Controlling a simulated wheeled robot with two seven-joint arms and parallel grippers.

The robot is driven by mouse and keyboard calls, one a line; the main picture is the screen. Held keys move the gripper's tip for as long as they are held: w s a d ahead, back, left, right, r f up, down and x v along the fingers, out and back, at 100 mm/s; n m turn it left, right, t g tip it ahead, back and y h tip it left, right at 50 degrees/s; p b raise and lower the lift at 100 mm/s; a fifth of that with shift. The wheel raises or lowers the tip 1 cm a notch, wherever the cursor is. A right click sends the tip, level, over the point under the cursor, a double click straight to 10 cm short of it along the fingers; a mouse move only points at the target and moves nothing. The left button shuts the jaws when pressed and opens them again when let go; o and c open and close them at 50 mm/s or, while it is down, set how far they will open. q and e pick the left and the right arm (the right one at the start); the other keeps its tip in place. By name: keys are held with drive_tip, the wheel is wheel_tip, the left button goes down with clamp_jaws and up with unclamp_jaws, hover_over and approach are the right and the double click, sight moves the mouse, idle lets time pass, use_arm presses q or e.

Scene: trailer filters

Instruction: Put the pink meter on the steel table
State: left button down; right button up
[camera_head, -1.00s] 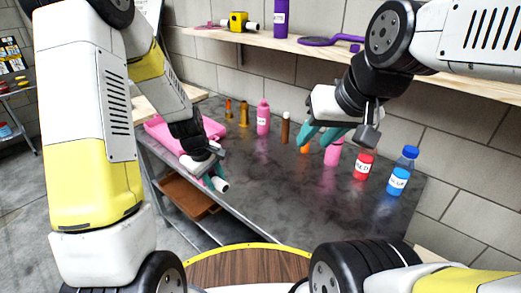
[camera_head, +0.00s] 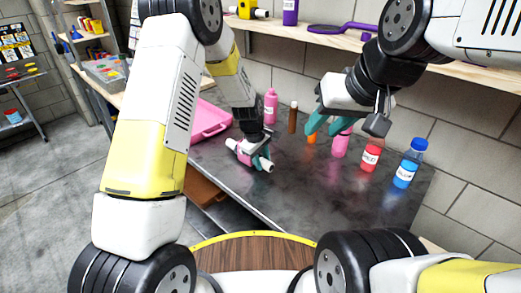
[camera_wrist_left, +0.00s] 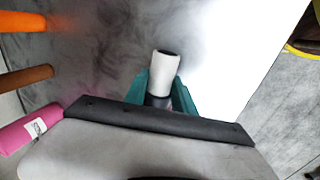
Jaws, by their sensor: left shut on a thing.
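The pink meter (camera_head: 243,150), a pink body with white ends, is at the left front part of the dark steel table (camera_head: 300,190). My left gripper (camera_head: 262,163) is shut on it, with teal fingers around it. In the left wrist view, a white end of the meter (camera_wrist_left: 161,68) sticks out between the teal fingers, and the rest is hidden by the gripper. The meter is low over the tabletop; I cannot tell if it touches. My right gripper (camera_head: 327,126) is open and empty, its teal fingers apart above the back of the table.
A pink tray (camera_head: 211,120) lies at the table's left. Along the back stand a pink bottle (camera_head: 270,106), a brown bottle (camera_head: 293,117), another pink bottle (camera_head: 341,145), a red bottle (camera_head: 371,157) and a blue bottle (camera_head: 407,168). The middle and front of the table are clear.

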use_arm(q)
drive_tip(key=shift+f, duration=0.5)
drive_tip(key=shift+f, duration=0.15)
drive_tip(key=c, duration=1)
unclamp_jaws()
drive_tip(key=shift+c, duration=0.2)
drive_tip(key=s+a+r+m+t, duration=0.1)
drive_tip(key=s+a+r, duration=0.3)
drive_tip(key=r, duration=0.5)
drive_tip(key=s+a+r+m, duration=0.2)
drive_tip(key=s+a+r, duration=0.15)
drive_tip(key=r, duration=0.55)
drive_tip(key=s+a+r+m+t, duration=0.1)
drive_tip(key=s+a+r, duration=0.25)
drive_tip(key=r, duration=0.55)
drive_tip(key=s+a+r+m+t, duration=0.1)
drive_tip(key=s+a+r+m, duration=0.1)
drive_tip(key=s, duration=0.6)
drive_tip(key=s+a+r+m+t, duration=0.1)
drive_tip(key=s+a+r+m, duration=0.2)
drive_tip(key=s, duration=0.5)
drive_tip(key=shift+s+a+r+m, duration=0.3)
drive_tip(key=shift+a+r, duration=0.15)
drive_tip(key=shift+a, duration=0.3)
